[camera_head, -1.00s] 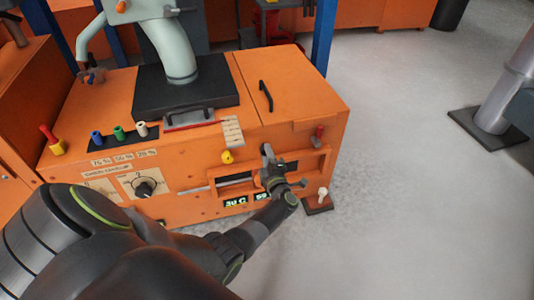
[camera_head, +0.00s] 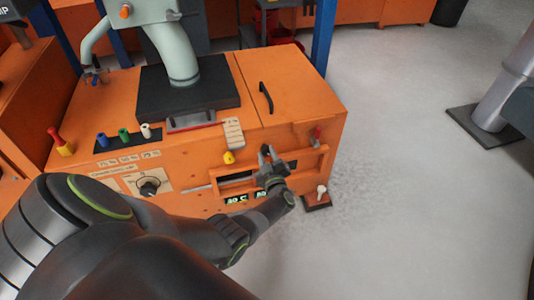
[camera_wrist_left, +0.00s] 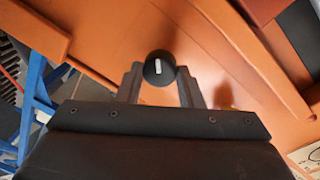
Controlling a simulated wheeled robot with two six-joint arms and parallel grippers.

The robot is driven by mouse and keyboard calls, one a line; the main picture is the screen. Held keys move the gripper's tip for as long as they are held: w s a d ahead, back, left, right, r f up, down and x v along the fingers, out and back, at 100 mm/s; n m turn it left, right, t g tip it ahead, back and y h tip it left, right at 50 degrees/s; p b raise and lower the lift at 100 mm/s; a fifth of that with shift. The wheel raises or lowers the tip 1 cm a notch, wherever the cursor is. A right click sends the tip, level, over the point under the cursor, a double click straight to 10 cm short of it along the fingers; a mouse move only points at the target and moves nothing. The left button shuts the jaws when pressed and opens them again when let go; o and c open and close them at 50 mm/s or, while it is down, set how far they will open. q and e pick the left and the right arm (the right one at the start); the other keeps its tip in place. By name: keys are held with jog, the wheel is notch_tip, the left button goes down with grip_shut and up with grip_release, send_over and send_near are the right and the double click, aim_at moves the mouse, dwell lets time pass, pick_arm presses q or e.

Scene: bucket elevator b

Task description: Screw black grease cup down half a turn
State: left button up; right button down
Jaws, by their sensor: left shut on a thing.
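The black grease cup (camera_wrist_left: 159,68) shows in the left wrist view as a round black cap with a white mark on its face. The mark stands nearly upright in that view. My left gripper (camera_wrist_left: 160,82) has one finger on each side of the cup and is shut on it. In the head view my left gripper (camera_head: 274,157) is at the front of the orange machine (camera_head: 215,185), towards its right side. The cup cannot be made out clearly there. My right gripper is not in view.
A yellow knob (camera_head: 229,158) is just left of my gripper. A red-topped part (camera_head: 317,134) is to its right. A dial (camera_head: 149,186) and lit displays (camera_head: 237,199) are on the front. A white-topped lever (camera_head: 321,190) stands low at the right.

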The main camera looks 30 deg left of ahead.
pick_arm(q)
jog(key=m+p, duration=0.1)
jog(key=m, duration=0.3)
jog(key=shift+w+r, duration=0.1)
jog(key=shift+r, duration=0.05)
jog(key=m+p, duration=0.1)
jog(key=m, duration=0.1)
jog(key=shift+m+h, duration=0.3)
jog(key=shift+m, duration=1)
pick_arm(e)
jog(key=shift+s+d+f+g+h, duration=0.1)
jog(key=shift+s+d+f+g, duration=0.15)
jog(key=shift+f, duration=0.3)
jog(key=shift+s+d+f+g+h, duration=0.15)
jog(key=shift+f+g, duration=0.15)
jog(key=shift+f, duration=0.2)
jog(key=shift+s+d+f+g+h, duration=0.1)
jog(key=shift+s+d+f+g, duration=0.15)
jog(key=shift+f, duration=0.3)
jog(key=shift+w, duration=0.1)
pick_arm(q)
jog(key=o, duration=1)
jog(key=shift+c, duration=0.2)
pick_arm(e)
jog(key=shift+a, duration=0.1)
pick_arm(q)
jog(key=shift+p, duration=0.3)
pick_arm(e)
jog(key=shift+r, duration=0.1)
